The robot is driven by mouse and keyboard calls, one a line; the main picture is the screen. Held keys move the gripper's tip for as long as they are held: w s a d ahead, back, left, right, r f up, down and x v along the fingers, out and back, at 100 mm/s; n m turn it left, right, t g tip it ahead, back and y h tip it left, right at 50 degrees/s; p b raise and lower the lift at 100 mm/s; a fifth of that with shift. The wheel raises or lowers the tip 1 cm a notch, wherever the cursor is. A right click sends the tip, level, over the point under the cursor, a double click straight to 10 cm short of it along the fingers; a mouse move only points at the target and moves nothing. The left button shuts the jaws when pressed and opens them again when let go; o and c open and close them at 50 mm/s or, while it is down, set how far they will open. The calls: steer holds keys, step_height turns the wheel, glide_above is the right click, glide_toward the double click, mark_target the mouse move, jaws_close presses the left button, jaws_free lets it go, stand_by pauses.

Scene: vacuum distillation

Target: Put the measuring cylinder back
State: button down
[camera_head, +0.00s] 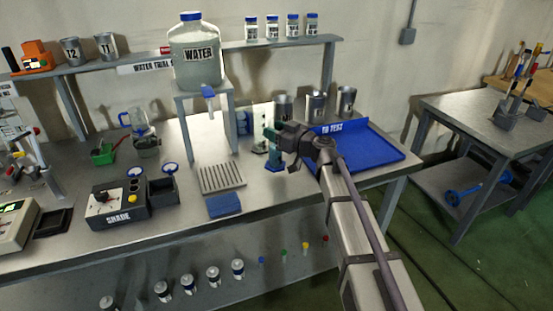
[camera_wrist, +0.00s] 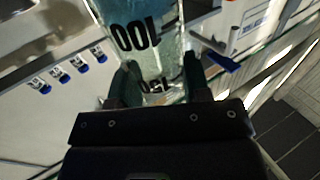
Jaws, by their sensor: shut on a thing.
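The measuring cylinder (camera_wrist: 140,35) is clear with a bluish tint and black marks, among them a large "100", in the wrist view. It stands between the two green fingers of my gripper (camera_wrist: 160,82), which are shut on it. In the head view my gripper (camera_head: 272,137) is over the bench, left of the blue tray. The cylinder is mostly hidden there behind my gripper. A blue foot (camera_head: 274,167) shows below the fingers, and the cylinder looks roughly upright. I cannot tell whether it touches the bench.
A blue tray (camera_head: 385,152) with metal cups behind it is on the right. The water tank (camera_head: 195,65) stands on a raised stand, its blue tap (camera_head: 208,91) pointing down.

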step_height(320, 180, down, 4)
steer(key=b, duration=0.3)
steer(key=shift+f+b, duration=0.15)
steer(key=shift+b, duration=0.15)
steer(key=shift+r, duration=0.2)
steer(key=shift+f, duration=0.15)
steer(key=c, duration=0.6)
jaws_free()
steer(key=shift+s+d, duration=0.2)
steer(key=shift+d, duration=0.05)
steer(key=v, duration=1.2)
steer(key=s+f+m+g+h, duration=0.3)
steer(key=s+f+g+h, duration=0.25)
steer(key=s+f, duration=0.55)
steer(key=s+d+f+m+g+h, duration=0.1)
steer(key=s+d+f+m+h, duration=0.1)
steer(key=s+d+h, duration=0.1)
steer(key=s+d+f+m+g+h, duration=0.2)
steer(key=s+d+m+h, duration=0.1)
steer(key=s+d, duration=0.2)
steer(key=s+d+f+m+g+h, duration=0.2)
steer(key=s+d+h, duration=0.1)
steer(key=s+d, duration=0.1)
steer(key=shift+s+m, duration=0.3)
steer(key=shift+m, duration=0.1)
